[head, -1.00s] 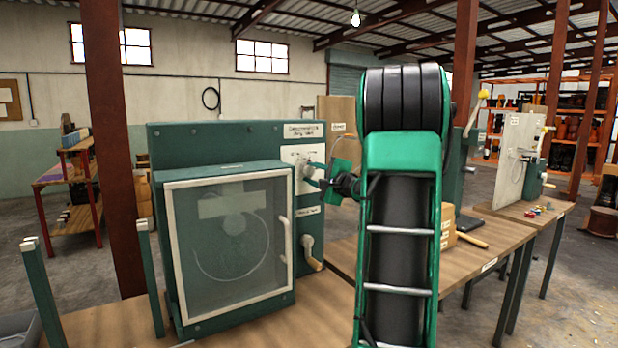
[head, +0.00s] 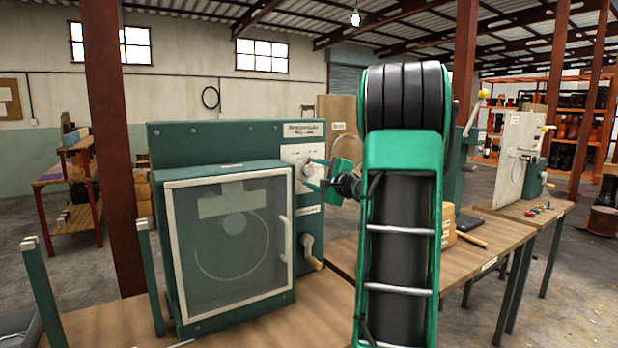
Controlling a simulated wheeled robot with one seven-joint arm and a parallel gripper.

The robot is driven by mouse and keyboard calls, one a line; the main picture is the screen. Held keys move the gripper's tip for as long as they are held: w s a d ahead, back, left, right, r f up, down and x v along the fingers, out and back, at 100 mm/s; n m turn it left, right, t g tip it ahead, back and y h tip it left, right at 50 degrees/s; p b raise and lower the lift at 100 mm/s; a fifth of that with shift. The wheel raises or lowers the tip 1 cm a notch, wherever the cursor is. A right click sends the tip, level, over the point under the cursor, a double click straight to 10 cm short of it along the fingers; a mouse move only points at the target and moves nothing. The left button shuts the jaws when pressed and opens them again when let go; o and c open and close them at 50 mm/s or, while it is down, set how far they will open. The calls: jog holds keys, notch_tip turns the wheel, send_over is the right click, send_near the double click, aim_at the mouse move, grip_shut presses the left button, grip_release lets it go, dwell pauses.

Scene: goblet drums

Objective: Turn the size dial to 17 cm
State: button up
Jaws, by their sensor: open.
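The size dial (head: 308,170) is a small round knob on a white plate (head: 291,153) at the upper right of the green machine (head: 220,137). The plate's marks are too small to read, so I cannot tell the dial's setting. My gripper (head: 314,173) is at the dial, coming from the right, with its green fingers open, one above and one below the knob. I cannot tell whether either finger touches it. My arm's dark wrist and green link stand to the right of the machine.
The machine has a clear-fronted door (head: 230,245) with a pale handle (head: 284,238). A crank (head: 309,252) sits below the dial. Two green posts stand at the left. Wooden boxes (head: 448,226) lie on the bench (head: 340,255) behind my arm.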

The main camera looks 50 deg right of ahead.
jog(key=v, duration=1)
jog(key=shift+a, duration=0.1)
jog(key=shift+s, duration=0.1)
